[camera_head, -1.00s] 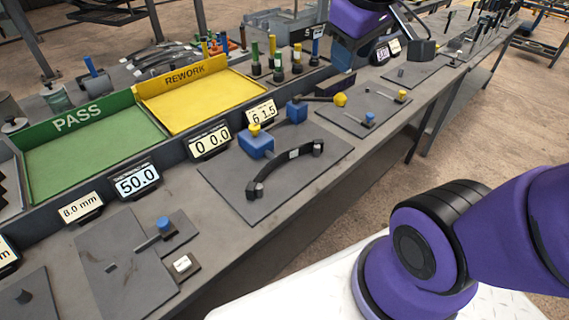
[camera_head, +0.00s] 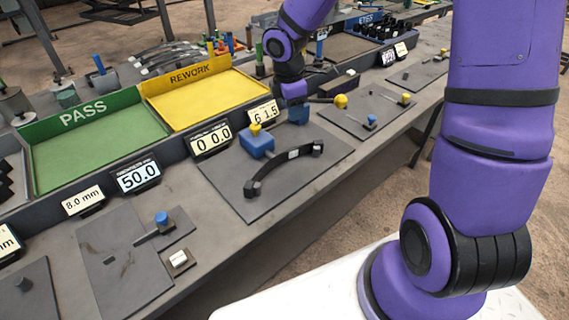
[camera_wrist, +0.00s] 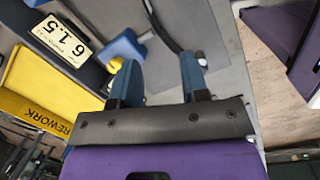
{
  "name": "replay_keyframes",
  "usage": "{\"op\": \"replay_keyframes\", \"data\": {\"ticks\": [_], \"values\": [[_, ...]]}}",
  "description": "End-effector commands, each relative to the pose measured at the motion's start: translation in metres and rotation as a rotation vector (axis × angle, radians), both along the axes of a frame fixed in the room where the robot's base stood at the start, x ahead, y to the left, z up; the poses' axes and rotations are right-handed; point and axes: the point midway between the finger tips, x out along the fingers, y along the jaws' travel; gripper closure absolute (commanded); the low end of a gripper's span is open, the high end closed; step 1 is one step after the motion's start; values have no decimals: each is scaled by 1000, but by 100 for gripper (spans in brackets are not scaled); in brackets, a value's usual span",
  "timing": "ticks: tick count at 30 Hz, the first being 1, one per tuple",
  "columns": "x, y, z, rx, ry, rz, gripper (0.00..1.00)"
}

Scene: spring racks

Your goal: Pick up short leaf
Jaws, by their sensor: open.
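A dark curved leaf (camera_head: 272,167) with a small white label lies on the grey plate of the middle bench station in the head view. I cannot tell for certain that it is the short leaf. A dark curved strip, likely the same leaf, shows in the wrist view (camera_wrist: 164,28), beyond my fingertips and partly out of frame. My gripper (camera_wrist: 158,59) is open, with nothing between its blue fingers. In the head view my purple wrist is above the far side of that station, and my fingers are hard to make out there.
Blue blocks (camera_head: 256,144) with a yellow knob stand behind the leaf. The green PASS tray (camera_head: 95,145) and yellow REWORK tray (camera_head: 205,100) line the back. Several other curved leaves (camera_head: 170,58) lie farther back. Digital readouts (camera_head: 211,139) edge the bench.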

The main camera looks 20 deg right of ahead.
Motion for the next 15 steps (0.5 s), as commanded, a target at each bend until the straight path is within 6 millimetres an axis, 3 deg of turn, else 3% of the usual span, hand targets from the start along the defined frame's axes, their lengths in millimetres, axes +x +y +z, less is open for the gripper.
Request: {"op": "replay_keyframes", "data": {"ticks": [1,6,15], "values": [[5,4,-17,19,25,50,59],[20,17,-56,77,66,212,59],[29,28,-86,125,84,328,59]]}}
